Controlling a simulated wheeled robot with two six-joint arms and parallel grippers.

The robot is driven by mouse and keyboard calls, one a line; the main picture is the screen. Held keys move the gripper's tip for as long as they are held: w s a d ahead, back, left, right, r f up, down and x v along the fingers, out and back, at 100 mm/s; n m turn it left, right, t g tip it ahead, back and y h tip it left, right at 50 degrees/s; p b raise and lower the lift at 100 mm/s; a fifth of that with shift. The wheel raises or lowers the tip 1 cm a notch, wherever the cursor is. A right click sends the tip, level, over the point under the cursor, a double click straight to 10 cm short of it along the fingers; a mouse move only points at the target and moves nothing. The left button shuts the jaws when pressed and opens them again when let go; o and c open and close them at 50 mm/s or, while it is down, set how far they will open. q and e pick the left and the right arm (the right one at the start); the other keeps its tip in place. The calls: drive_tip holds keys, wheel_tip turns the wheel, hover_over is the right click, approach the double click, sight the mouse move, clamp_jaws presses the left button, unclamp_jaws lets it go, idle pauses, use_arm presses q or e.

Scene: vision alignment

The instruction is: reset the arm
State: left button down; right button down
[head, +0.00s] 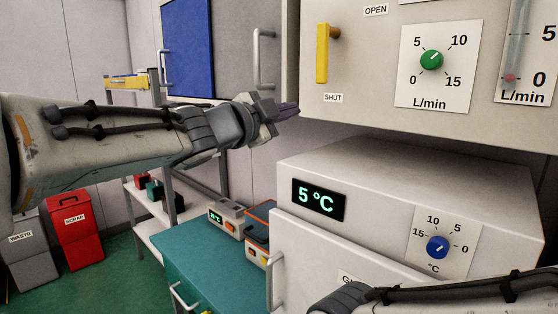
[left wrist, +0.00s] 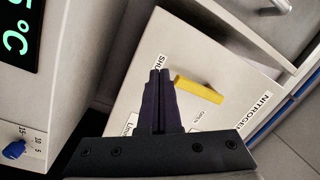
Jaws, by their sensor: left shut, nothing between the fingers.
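My left arm reaches in from the left in the head view. Its gripper (head: 286,111) is shut and empty, in front of the left edge of the white upper panel (head: 365,95). The dark fingers also show together in the left wrist view (left wrist: 159,75). The yellow handle (head: 322,52) stands upright on that panel, its lower end near the SHUT label; in the head view it is up and right of the fingertips. The handle also shows in the left wrist view (left wrist: 199,89), right of the fingers. My right arm (head: 430,295) shows at the bottom right; its gripper is out of the picture.
A white unit with a 5 °C display (head: 318,200) and a blue knob (head: 437,247) stands below the panel. A green knob (head: 431,60) is on the panel. A teal bench (head: 195,262) carries small devices. A red bin (head: 75,231) stands at the far left.

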use_arm(q)
drive_tip(key=s+a+f+n+g+y, duration=0.1)
drive_tip(key=s+f+n+g+y, duration=0.15)
drive_tip(key=f, duration=0.55)
drive_tip(key=s+a+f+n+g+y+b, duration=0.1)
drive_tip(key=s+f+n+y, duration=0.25)
drive_tip(key=f, duration=0.55)
drive_tip(key=s+a+f+n+g+y, duration=0.1)
drive_tip(key=s+f+n+g+y, duration=0.15)
drive_tip(key=f, duration=0.55)
drive_tip(key=s+a+f+n+g+y, duration=0.1)
drive_tip(key=s+f+g, duration=0.3)
drive_tip(key=s+f, duration=0.4)
drive_tip(key=s+a+f+n+g+b, duration=0.1)
drive_tip(key=s+a+f+n+g, duration=0.1)
drive_tip(key=s+f, duration=0.6)
drive_tip(key=s+a+g, duration=0.1)
drive_tip(key=s+g, duration=0.1)
drive_tip(key=s, duration=0.5)
drive_tip(key=shift+s+g+y, duration=0.3)
drive_tip(key=shift+g+y, duration=0.05)
drive_tip(key=shift+g, duration=0.05)
